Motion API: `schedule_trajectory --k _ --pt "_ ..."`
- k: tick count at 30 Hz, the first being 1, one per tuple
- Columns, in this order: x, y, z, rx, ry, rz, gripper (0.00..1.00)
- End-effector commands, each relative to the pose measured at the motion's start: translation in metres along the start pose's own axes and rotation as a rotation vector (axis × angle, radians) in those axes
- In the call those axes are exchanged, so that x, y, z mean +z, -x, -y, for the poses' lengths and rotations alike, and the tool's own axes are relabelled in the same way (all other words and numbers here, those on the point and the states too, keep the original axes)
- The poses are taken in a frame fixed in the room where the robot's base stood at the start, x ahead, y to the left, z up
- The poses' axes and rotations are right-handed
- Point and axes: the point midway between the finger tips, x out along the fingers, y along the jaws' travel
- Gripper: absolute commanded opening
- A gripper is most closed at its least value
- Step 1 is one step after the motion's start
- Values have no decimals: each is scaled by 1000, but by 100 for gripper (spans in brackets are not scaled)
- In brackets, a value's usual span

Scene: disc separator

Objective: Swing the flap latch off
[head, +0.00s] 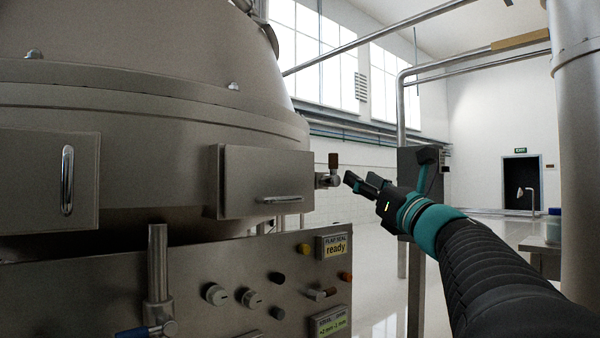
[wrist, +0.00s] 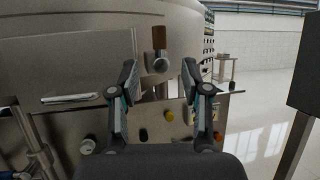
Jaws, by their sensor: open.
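The flap latch (head: 333,162) is a small lever with a brown grip on a round metal hub, at the right side of the metal flap box (head: 262,182). In the wrist view the latch (wrist: 158,42) stands upright with its brown grip on top, ahead of my gripper and between the lines of its fingers. My gripper (head: 362,180) is open and empty, a little to the right of the latch in the head view and apart from it. Its two fingers (wrist: 159,78) are spread wide in the wrist view.
A bar handle (head: 281,199) is on the flap box. A grey post with a box (head: 420,175) stands to the right. Open floor lies beyond.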

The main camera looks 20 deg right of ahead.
Motion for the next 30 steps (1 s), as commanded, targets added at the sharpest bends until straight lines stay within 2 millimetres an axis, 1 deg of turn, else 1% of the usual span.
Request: schedule_trajectory --k 1,3,8,23,26,29,30 --pt "0 8 1 -3 1 0 48" --pt "1 17 1 -2 2 0 48" --pt "0 28 0 -1 1 0 48" --pt "-1 30 0 2 1 -2 48" --pt "-9 29 -8 22 32 -29 48" --pt "-36 27 -32 91 129 -109 48" --pt "-51 27 -46 136 186 -153 48"
